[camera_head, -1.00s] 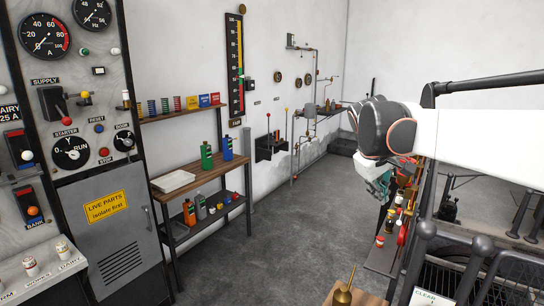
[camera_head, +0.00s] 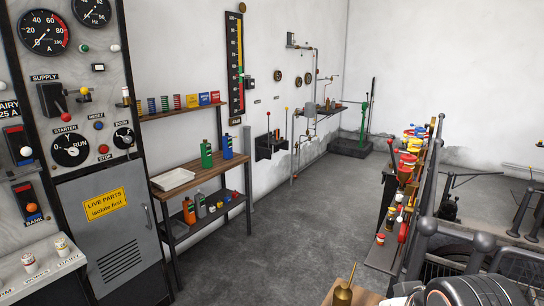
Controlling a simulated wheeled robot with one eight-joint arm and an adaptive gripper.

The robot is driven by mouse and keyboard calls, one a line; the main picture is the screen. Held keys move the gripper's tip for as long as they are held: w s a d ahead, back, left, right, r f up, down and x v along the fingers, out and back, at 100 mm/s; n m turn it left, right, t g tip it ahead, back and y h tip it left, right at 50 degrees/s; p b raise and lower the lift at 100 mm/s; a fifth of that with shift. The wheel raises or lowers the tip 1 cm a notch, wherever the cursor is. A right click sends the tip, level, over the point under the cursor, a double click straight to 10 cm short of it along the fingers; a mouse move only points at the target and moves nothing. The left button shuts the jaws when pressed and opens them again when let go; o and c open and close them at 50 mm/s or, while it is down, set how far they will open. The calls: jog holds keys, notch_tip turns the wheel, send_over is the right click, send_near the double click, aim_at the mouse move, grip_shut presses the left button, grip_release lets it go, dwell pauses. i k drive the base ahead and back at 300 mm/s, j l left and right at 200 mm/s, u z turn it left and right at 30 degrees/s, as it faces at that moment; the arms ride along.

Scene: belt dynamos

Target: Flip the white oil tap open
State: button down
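A narrow stand (camera_head: 384,255) on the right carries several small fittings in red, yellow, blue and white. Small white parts (camera_head: 399,197) show among them, with a red lever (camera_head: 403,232) close by. At this size I cannot tell which white part is the oil tap, or how its lever is turned. My gripper itself is not in view.
A brass oil can (camera_head: 344,291) stands on a small wooden table (camera_head: 366,297) at the bottom. A grey cabinet (camera_head: 105,235) and a wooden shelf (camera_head: 203,173) line the left. The middle floor (camera_head: 310,225) is clear.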

aim_at(401, 214)
jog(key=j+z, duration=0.15)
jog(key=z, duration=0.55)
jog(key=i+j, duration=0.05)
